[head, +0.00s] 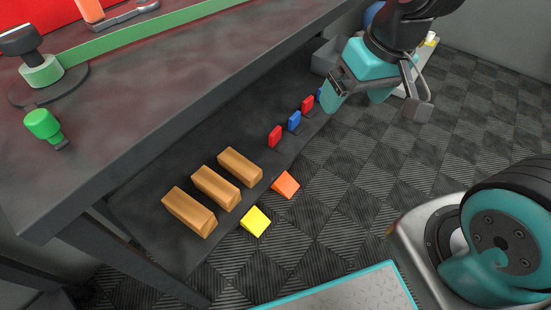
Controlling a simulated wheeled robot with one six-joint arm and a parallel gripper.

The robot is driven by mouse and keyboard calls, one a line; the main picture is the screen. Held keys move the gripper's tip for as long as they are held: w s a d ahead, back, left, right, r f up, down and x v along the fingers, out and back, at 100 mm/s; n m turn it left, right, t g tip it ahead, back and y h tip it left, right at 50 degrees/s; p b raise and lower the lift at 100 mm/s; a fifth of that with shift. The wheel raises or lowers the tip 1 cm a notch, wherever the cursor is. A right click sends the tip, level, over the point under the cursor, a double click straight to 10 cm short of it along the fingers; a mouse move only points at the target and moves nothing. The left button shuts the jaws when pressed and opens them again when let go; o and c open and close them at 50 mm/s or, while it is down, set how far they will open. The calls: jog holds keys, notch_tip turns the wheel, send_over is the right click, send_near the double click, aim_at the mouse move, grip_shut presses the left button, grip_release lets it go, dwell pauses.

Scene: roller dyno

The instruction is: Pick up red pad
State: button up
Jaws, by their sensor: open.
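Two red pads stand upright in a row on the low shelf under the workbench, in the head view. The nearer red pad (275,136) is at the near end of the row. The farther red pad (308,104) stands between a blue pad (294,121) and another blue pad (320,94), which is partly hidden by my gripper. My gripper (357,98) is at the upper right, just right of the row's far end. Its teal fingers are apart, with nothing seen between them. Its height above the shelf is hard to tell.
Several wooden blocks (215,187) lie on the near part of the shelf. An orange block (286,185) and a yellow block (255,221) lie near its edge. The workbench top (190,100) overhangs the shelf. Open floor (350,190) lies to the right.

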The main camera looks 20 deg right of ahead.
notch_tip(320, 180, down, 10)
jog(key=w+d+m+b, duration=0.2)
jog(key=w+b, duration=0.1)
jog(key=b, duration=0.3)
jog(key=m+t+y+b, duration=0.1)
jog(key=m+b, duration=0.3)
jog(key=m, duration=2.3)
send_near(277, 132)
jog(key=b+x, duration=0.6)
jog(key=shift+s+d+f+b, duration=0.1)
jog(key=shift+s+b, duration=0.05)
jog(key=shift+b, duration=0.25)
jog(key=b+x, duration=0.1)
jog(key=x, duration=0.1)
jog(key=b+x, duration=0.3)
jog(key=x, duration=0.1)
jog(key=shift+w+b, duration=0.3)
jog(key=shift+b, duration=0.1)
jog(key=shift+r, duration=0.25)
jog(key=c, duration=1)
